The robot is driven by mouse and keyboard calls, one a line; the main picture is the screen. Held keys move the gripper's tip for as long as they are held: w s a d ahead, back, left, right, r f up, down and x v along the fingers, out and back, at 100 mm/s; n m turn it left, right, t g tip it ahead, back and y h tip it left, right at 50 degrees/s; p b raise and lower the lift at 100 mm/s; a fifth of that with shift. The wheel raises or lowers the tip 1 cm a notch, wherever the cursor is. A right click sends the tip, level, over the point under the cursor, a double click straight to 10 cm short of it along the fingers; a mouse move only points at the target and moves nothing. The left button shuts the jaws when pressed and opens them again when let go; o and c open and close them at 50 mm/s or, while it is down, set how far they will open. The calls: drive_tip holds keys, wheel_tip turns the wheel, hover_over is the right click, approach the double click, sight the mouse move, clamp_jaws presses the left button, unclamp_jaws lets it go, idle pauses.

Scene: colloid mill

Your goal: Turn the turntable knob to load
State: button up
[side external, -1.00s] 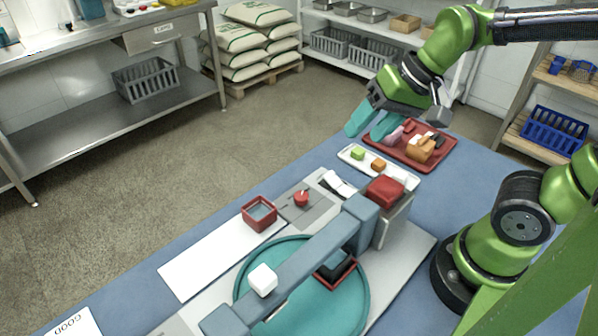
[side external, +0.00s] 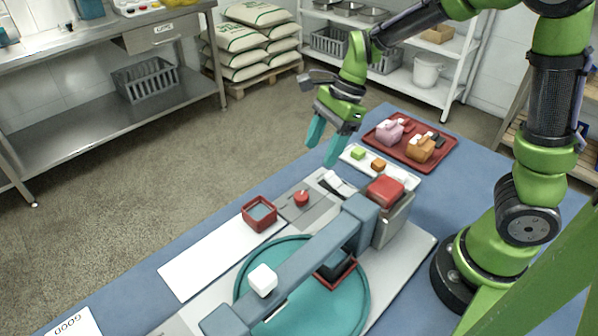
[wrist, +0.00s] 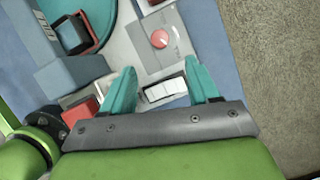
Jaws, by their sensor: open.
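The red round knob (side external: 302,198) sits on a grey plate beside the teal turntable (side external: 352,312). In the wrist view the knob (wrist: 160,39) shows a pale mark on it; I cannot read the labels around it. My gripper (side external: 322,153) is open and empty, pointing down above the table edge, behind the knob and apart from it. In the wrist view its teal fingers (wrist: 161,68) frame a white rocker switch (wrist: 165,89), with the knob beyond the fingertips.
A red open box (side external: 259,213) stands left of the knob. A red block (side external: 385,191) tops a grey housing at right. A white tray (side external: 404,177) and a red tray (side external: 436,158) lie behind.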

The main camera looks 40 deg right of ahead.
sight(302, 195)
drive_tip(key=x, duration=1.1)
drive_tip(key=shift+a+f, duration=0.1)
drive_tip(key=shift+f, duration=0.25)
drive_tip(key=shift+c, duration=0.2)
drive_tip(key=c, duration=1)
